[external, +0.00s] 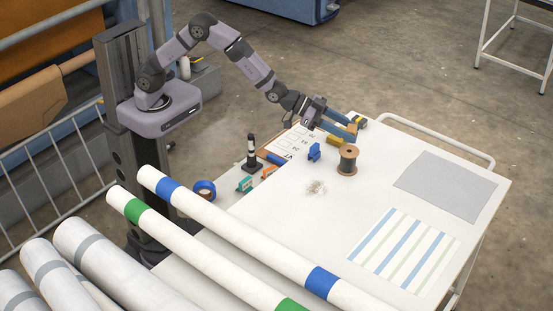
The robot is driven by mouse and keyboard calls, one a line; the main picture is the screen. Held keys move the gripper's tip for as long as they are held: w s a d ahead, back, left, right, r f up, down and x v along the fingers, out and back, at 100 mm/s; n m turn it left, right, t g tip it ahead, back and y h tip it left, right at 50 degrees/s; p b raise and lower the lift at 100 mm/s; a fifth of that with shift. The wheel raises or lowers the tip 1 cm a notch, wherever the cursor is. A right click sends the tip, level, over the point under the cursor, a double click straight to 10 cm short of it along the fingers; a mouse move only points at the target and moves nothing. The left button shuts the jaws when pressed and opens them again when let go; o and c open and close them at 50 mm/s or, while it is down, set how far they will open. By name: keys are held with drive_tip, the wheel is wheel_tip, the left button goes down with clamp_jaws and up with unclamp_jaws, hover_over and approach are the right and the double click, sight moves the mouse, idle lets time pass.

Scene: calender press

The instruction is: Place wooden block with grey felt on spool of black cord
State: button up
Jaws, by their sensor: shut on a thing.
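My gripper (349,130) has long blue fingers and is over the far side of the white table. It is shut on the wooden block with grey felt (353,130), a small brown piece at the fingertips. The grey felt cannot be made out at this size. The spool of black cord (348,160) stands upright on the table, with tan flanges and dark cord. The block appears above and slightly behind the spool in the picture, apart from it. Nothing lies on the spool's top.
A black-and-white post (251,155) stands left. A grey sheet (446,185) and striped cloth (403,250) lie right.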

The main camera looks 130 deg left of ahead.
sight(345, 150)
drive_tip(key=shift+f, duration=2.35)
drive_tip(key=shift+f, duration=0.2)
drive_tip(key=o, duration=1.1)
drive_tip(key=shift+c, duration=0.2)
drive_tip(key=shift+r, duration=0.15)
drive_tip(key=shift+r+p, duration=0.15)
drive_tip(key=shift+p, duration=0.15)
drive_tip(key=shift+s+d, duration=0.15)
drive_tip(key=shift+s, duration=0.15)
drive_tip(key=b+v, duration=0.1)
drive_tip(key=v, duration=1)
drive_tip(key=shift+s+b, duration=0.15)
drive_tip(key=shift+b, duration=0.15)
